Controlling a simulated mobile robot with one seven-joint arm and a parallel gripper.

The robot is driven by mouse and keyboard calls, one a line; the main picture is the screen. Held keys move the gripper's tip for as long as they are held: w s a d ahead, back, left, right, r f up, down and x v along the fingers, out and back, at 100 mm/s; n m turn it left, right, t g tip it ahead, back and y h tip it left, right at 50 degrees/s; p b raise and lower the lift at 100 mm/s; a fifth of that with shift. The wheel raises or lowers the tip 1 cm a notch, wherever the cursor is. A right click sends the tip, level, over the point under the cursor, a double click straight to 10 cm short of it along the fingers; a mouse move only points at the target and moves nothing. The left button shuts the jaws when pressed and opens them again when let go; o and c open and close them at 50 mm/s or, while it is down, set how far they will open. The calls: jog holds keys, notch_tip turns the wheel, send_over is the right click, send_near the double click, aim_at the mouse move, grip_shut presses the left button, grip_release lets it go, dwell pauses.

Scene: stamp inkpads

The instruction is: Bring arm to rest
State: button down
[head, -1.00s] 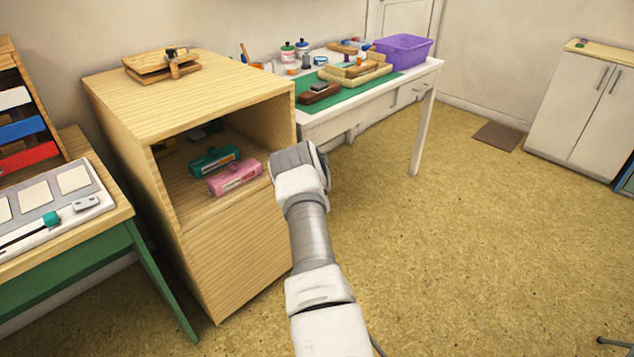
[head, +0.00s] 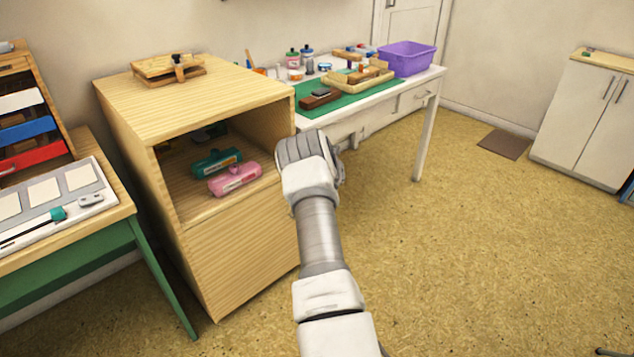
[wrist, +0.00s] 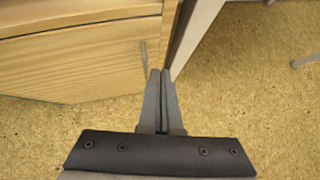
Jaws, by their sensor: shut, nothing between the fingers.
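My arm reaches forward from the bottom of the head view, in front of the right edge of the wooden cabinet (head: 240,265). My gripper is hidden behind my wrist there. In the wrist view my gripper (wrist: 161,75) is shut and empty, its two grey fingers together and pointing toward the gap between the wooden cabinet (wrist: 80,60) and a white table leg (wrist: 195,35). A teal inkpad (head: 215,162) and a pink inkpad (head: 235,180) lie in the cabinet's open compartment, left of my arm.
A white table (head: 395,92) with a green mat, a wooden tray and a purple bin (head: 405,60) stands behind my arm. A green-legged desk (head: 75,260) is at the left. A white cupboard (head: 590,115) is at the far right.

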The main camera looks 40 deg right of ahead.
jog(key=v, duration=0.4)
jog(key=d+p+v, duration=0.1)
jog(key=shift+s+r, duration=0.3)
jog(key=shift+s, duration=0.05)
jog(key=w+a+r+m+h, duration=0.1)
jog(key=a+r+m, duration=0.1)
jog(key=r+m, duration=0.35)
jog(key=a+r+m+h, duration=0.2)
jog(key=r, duration=0.7)
jog(key=w+a+r+m+h, duration=0.1)
jog(key=a+r+m, duration=0.25)
jog(key=r, duration=0.45)
jog(key=s+a+r+m, duration=0.3)
jog(key=a+r+m, duration=0.3)
jog(key=r, duration=0.1)
jog(key=s+a+r+m, duration=0.4)
jog(key=s+a+m, duration=0.1)
jog(key=s+a, duration=0.15)
jog(key=s+a+f+m+g+y, duration=0.25)
jog(key=s+a+m+y, duration=0.6)
jog(key=s+a, duration=1.65)
notch_tip(320, 180, up, 23)
jog(key=m+h+p, duration=0.2)
jog(key=p, duration=2)
jog(key=shift+a+m+g, duration=0.15)
jog(key=shift+m+g, duration=0.2)
